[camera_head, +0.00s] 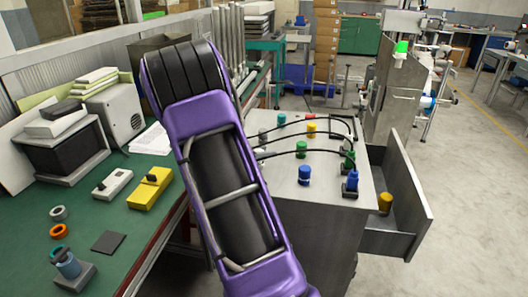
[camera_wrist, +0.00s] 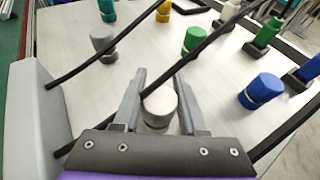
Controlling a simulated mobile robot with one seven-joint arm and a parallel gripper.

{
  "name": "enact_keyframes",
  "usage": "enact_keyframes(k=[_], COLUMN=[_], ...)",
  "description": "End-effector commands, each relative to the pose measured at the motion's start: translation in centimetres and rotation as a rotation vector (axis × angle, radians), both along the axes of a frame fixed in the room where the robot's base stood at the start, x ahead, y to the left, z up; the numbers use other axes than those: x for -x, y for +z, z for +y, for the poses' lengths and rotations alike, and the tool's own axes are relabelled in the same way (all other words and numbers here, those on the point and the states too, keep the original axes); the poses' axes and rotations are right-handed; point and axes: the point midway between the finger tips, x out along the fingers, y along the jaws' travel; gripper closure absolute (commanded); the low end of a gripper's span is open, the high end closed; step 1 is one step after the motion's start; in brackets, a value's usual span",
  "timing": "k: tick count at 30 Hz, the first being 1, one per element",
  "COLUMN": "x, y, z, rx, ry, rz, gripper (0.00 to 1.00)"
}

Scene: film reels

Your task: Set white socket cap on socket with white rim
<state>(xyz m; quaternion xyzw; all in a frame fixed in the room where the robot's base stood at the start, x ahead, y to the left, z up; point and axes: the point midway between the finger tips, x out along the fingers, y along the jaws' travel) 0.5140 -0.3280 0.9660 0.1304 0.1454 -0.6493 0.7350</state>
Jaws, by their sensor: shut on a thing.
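In the wrist view, a white cap (camera_wrist: 160,104) stands between the two fingers of my gripper (camera_wrist: 160,77). My gripper is shut on it, with a finger along each side. The cap is low over the grey worktop. Its underside is hard to see, so I cannot tell whether it touches the top or a socket. I cannot make out a white-rimmed socket in either view. In the head view my purple arm hides the gripper and the white cap.
Black cables run from a light grey block (camera_wrist: 28,110) across the worktop (camera_head: 325,200). Grey (camera_wrist: 103,38), green (camera_wrist: 195,38) and blue (camera_wrist: 262,90) caps stand around the gripper. An open drawer (camera_head: 408,195) holds a yellow cap (camera_head: 385,203). A green bench (camera_head: 150,225) is at left.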

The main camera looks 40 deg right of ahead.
Motion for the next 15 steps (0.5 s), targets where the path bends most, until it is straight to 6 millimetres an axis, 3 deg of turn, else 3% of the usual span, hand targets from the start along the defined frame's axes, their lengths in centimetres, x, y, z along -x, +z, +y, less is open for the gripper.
enact_keyframes(k=[8, 9, 11, 15], x=[-0.01, -0.02, -0.01, -0.01], y=[-0.67, -0.57, -0.55, -0.56], z=[0.01, 0.01, 0.00, 0.01], rx=[0.000, 0.000, 0.000, 0.000], ry=[0.000, 0.000, 0.000, 0.000], rz=[0.000, 0.000, 0.000, 0.000], gripper=[1.00, 0.53, 0.46, 0.46])
